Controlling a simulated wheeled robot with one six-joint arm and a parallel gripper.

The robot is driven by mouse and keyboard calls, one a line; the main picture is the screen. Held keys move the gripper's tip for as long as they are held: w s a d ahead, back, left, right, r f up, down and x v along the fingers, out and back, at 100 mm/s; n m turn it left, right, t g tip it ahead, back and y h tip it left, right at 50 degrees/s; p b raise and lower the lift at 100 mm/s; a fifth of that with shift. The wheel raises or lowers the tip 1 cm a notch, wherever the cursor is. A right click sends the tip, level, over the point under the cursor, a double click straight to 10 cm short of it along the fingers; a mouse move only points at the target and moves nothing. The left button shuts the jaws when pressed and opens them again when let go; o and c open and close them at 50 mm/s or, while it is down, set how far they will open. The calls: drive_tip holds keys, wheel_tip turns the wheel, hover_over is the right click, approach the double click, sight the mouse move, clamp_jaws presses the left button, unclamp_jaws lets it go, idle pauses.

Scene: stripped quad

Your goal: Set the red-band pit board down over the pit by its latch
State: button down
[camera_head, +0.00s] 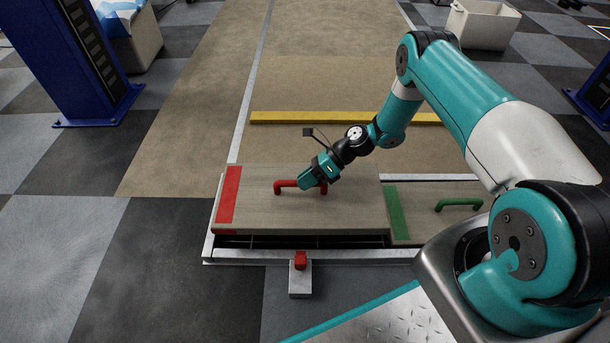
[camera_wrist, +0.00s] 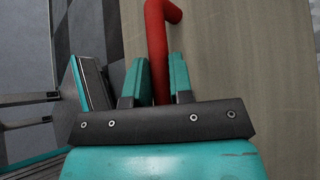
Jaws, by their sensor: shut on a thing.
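The red-band pit board (camera_head: 300,213) is grey-brown, with a red band (camera_head: 229,192) across its left end and a red handle (camera_head: 285,184) on top. It lies roughly level over the left part of the metal pit frame (camera_head: 208,240), with a dark gap under its front edge. My gripper (camera_head: 316,184) is shut on the red handle. The wrist view shows the fingers (camera_wrist: 158,75) on both sides of the handle (camera_wrist: 155,28), above the board's surface (camera_wrist: 245,60). The red latch (camera_head: 300,260) stands at the front of the frame, below the board's front edge.
A board with a green band (camera_head: 397,213) and green handle (camera_head: 460,204) lies right of the red-band board. A yellow strip (camera_head: 290,118) crosses the floor behind. A blue post (camera_head: 75,60) and white bins (camera_head: 482,24) stand farther back. The checkered floor at left is clear.

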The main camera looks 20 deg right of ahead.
sight(306, 200)
drive_tip(key=shift+f+b, duration=2.4)
drive_tip(key=shift+f, duration=2.25)
drive_tip(key=shift+f, duration=0.15)
drive_tip(key=c, duration=1.4)
unclamp_jaws()
drive_tip(key=shift+f, duration=0.2)
drive_tip(key=shift+c, duration=0.2)
drive_tip(key=o, duration=0.4)
drive_tip(key=shift+r, duration=0.1)
drive_tip(key=shift+r, duration=0.1)
